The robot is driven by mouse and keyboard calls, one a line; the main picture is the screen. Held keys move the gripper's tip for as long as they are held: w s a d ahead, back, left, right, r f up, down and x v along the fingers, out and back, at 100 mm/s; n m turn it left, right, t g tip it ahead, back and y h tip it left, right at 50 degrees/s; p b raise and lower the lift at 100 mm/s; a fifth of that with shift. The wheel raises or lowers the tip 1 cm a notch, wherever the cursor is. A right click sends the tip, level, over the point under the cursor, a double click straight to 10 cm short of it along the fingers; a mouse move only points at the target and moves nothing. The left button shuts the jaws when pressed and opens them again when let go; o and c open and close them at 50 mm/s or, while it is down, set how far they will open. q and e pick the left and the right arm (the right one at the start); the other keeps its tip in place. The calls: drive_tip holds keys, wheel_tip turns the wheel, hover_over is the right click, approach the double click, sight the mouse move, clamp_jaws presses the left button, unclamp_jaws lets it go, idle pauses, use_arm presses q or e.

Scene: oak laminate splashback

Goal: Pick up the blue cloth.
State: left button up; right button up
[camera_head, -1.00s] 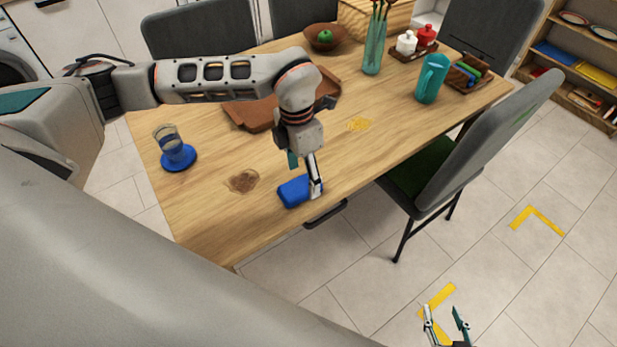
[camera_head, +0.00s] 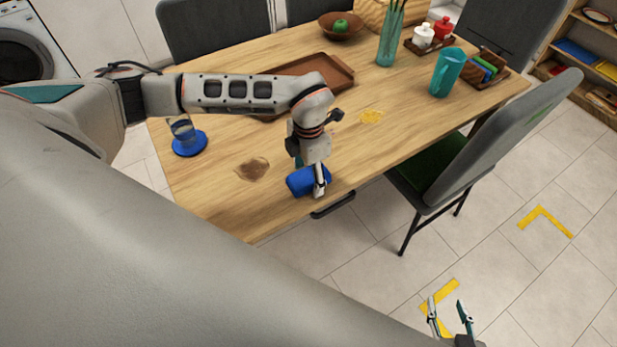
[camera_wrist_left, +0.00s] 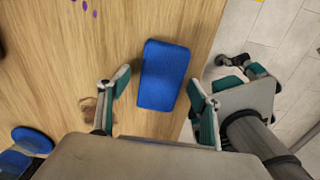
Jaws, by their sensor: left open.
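The blue cloth (camera_head: 304,183) is a small folded block lying on the wooden table (camera_head: 215,205) near its front edge. My left gripper (camera_head: 310,188) is over it, pointing down, and hides part of it in the head view. In the left wrist view the blue cloth (camera_wrist_left: 163,75) lies between and beyond the two fingers of the open left gripper (camera_wrist_left: 158,115); whether they touch it I cannot tell. My right gripper (camera_head: 449,316) is open and empty, low over the floor at the bottom right.
A brown tray (camera_head: 325,70) lies behind my left arm, yellow crumbs (camera_head: 371,117) to the right.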

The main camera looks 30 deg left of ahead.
sight(308, 176)
use_arm(q)
drive_tip(key=c, duration=1.2)
drive_tip(key=shift+r, duration=0.15)
wheel_tip(308, 176, up, 20)
drive_tip(key=shift+f, duration=0.15)
drive_tip(key=shift+o, duration=0.7)
